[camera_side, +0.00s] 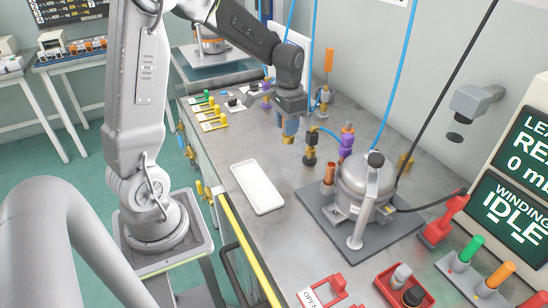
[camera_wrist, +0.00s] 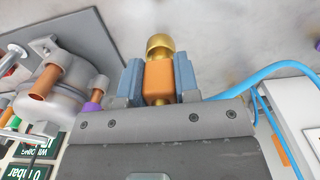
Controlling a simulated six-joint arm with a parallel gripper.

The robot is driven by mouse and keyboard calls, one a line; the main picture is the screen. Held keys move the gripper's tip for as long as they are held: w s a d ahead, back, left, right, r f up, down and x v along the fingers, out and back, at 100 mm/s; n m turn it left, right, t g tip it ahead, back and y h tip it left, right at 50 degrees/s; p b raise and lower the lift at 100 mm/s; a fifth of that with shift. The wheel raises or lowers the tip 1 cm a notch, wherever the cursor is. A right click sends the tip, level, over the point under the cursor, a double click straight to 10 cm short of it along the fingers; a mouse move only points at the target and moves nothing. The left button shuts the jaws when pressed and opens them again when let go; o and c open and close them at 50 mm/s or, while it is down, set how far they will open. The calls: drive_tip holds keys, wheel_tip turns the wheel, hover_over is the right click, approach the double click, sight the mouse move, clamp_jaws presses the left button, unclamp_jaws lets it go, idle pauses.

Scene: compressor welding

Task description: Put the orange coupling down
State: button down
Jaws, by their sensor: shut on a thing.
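The orange coupling (camera_wrist: 158,80) has an orange body and a rounded brass end. In the wrist view it sits between the two blue-grey fingers of my gripper (camera_wrist: 158,84), which is shut on it. Only the coupling's brass end (camera_side: 287,140) shows clearly there, below the fingers. Whether that end touches the bench I cannot tell.
A dark fitting (camera_side: 310,150) stands close to the right of my gripper, and a purple-and-orange coupling (camera_side: 347,138) with a blue hose beyond it. A white tray (camera_side: 268,206) lies empty in front. A silver compressor (camera_side: 352,183) stands on a dark plate to the right.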

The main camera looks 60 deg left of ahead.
drive_tip(key=s+a+r, duration=0.2)
drive_tip(key=s+a, duration=1.1)
drive_tip(key=w+d+f, duration=0.2)
drive_tip(key=w, duration=0.1)
drive_tip(key=w+d+f, duration=0.2)
drive_tip(key=w, duration=0.1)
drive_tip(key=w+d+f, duration=0.2)
drive_tip(key=w, duration=0.2)
drive_tip(key=shift+f, duration=2.25)
drive_tip(key=shift+f, duration=0.1)
drive_tip(key=c, duration=0.8)
unclamp_jaws()
drive_tip(key=shift+c, duration=0.2)
